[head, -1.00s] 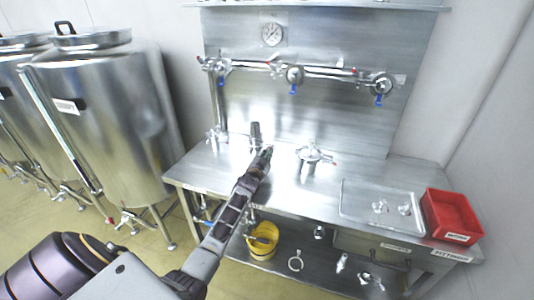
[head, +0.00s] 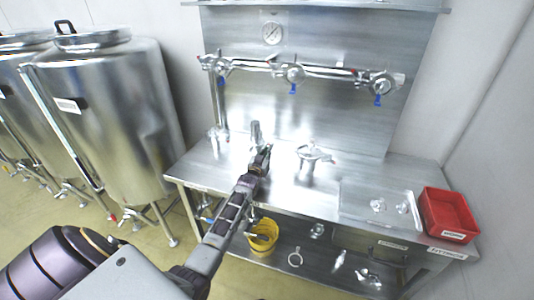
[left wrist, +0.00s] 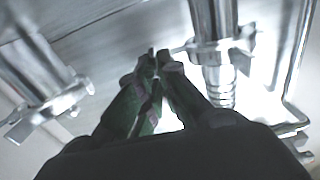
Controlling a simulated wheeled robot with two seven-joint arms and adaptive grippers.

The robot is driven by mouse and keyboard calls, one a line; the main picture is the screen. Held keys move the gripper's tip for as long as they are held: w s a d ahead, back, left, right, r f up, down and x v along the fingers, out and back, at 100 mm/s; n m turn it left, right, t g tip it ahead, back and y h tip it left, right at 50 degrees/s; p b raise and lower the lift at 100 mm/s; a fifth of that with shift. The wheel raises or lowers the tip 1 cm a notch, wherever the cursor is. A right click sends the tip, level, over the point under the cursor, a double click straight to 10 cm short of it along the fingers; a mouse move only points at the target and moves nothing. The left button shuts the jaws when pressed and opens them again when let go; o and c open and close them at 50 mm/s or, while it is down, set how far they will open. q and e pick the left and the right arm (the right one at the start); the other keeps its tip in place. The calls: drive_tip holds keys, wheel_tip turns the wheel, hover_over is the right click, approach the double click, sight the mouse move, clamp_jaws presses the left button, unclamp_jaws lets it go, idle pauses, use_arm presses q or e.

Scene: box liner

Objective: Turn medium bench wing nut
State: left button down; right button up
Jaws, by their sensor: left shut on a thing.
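My left gripper (head: 263,156) reaches over the steel bench, its fingertips just in front of a short upright pipe fitting (head: 256,131). In the left wrist view the fingertips (left wrist: 157,60) are close together beside a clamp (left wrist: 215,47) around a shiny upright pipe. The gripper is shut on a small part at the clamp's side, which I take for the wing nut; the fingers hide most of it. Another clamped pipe (left wrist: 40,85) stands at the left of that view. In the head view a wider clamped fitting (head: 313,153) stands to the right. My right gripper is not in view.
A steel tray (head: 350,207) with small fittings and a red bin (head: 449,215) are on the bench's right. A pipe manifold (head: 335,73) with blue handles runs along the back panel. A yellow bucket (head: 262,236) stands on the lower shelf. Large steel tanks (head: 115,125) stand at left.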

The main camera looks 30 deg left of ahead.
use_arm(q)
drive_tip(key=shift+f, duration=0.1)
drive_tip(key=c, duration=1.6)
unclamp_jaws()
drive_tip(key=shift+s, duration=0.1)
drive_tip(key=shift+v, duration=5.85)
